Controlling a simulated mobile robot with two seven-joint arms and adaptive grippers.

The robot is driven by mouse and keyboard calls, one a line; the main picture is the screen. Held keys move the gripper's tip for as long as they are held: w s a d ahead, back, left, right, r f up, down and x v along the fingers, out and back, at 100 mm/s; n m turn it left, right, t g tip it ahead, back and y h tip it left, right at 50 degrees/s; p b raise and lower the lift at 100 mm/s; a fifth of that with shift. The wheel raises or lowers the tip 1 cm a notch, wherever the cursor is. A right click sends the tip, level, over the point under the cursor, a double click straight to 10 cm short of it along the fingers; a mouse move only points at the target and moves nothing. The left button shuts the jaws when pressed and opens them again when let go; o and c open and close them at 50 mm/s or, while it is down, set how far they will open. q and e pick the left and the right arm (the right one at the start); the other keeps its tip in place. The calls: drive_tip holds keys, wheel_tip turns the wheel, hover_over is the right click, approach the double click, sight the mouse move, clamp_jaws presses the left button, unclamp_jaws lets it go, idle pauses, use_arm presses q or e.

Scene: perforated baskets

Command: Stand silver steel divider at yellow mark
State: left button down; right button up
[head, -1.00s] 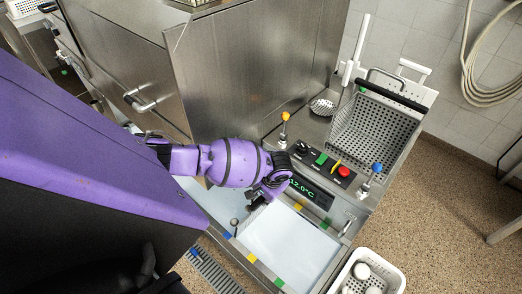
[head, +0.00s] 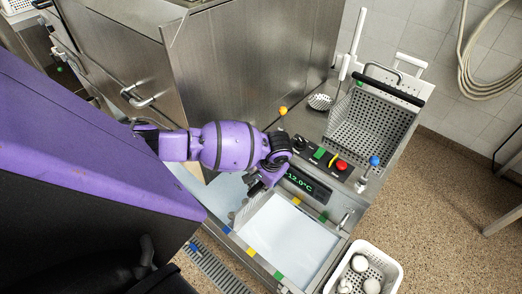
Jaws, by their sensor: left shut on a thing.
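My purple left arm reaches in from the left, and its dark gripper (head: 258,187) is over the light-blue bath, shut on the silver steel divider (head: 244,209). Only a thin grey part of the divider shows below the fingers; the gripper hides much of it. A yellow mark (head: 250,252) is on the bath's front rim, and another yellow mark (head: 296,201) is on the rear rim. The divider is to the left of the line between these marks. Whether its lower edge touches the bath floor I cannot tell. My right gripper is not in view.
A blue mark (head: 227,229) and a green mark (head: 278,275) flank the front yellow one. Behind the bath are a control panel (head: 320,158) and a perforated steel basket (head: 372,122). A white basket (head: 388,262) with round items stands at lower right. The bath's right part is clear.

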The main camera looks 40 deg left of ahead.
use_arm(q)
drive_tip(key=shift+a+v, duration=0.2)
drive_tip(key=shift+v, duration=0.7)
drive_tip(key=shift+a+v, duration=0.25)
drive_tip(key=shift+v, duration=0.7)
drive_tip(key=shift+a+v, duration=0.2)
drive_tip(key=shift+v, duration=0.7)
drive_tip(key=shift+w+r, duration=0.15)
drive_tip(key=shift+r, duration=0.05)
